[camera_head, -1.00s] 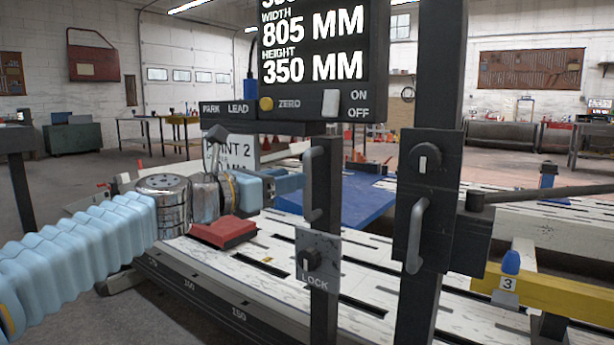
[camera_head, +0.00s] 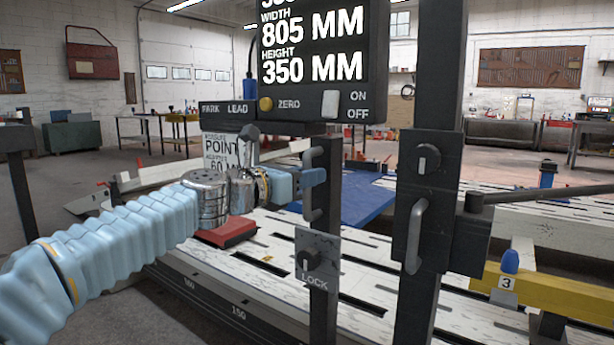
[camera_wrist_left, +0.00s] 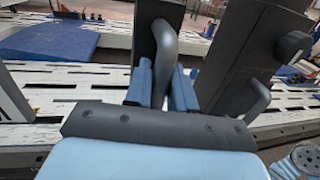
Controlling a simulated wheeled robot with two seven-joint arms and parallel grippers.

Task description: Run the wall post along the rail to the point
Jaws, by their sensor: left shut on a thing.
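The wall post (camera_head: 326,215) is a dark upright with a grey handle (camera_head: 308,187) and a LOCK plate with a knob (camera_head: 311,259) low on its front. My left gripper (camera_head: 310,179) reaches it from the left, with its blue fingers at the handle. In the left wrist view the fingers (camera_wrist_left: 160,85) stand on either side of the handle (camera_wrist_left: 165,55), shut on it. The rail (camera_head: 205,287) with printed numbers runs along the bench's near edge. A sign reading POINT (camera_head: 222,150) stands behind my wrist, partly hidden by it. My right gripper is not in view.
A second, thicker dark post (camera_head: 425,200) with a handle stands to the right. A display (camera_head: 315,50) reads width 805 MM, height 350 MM. A red block (camera_head: 228,233) lies on the slotted white bench, a blue pad (camera_head: 365,200) behind. A yellow beam (camera_head: 560,293) is at right.

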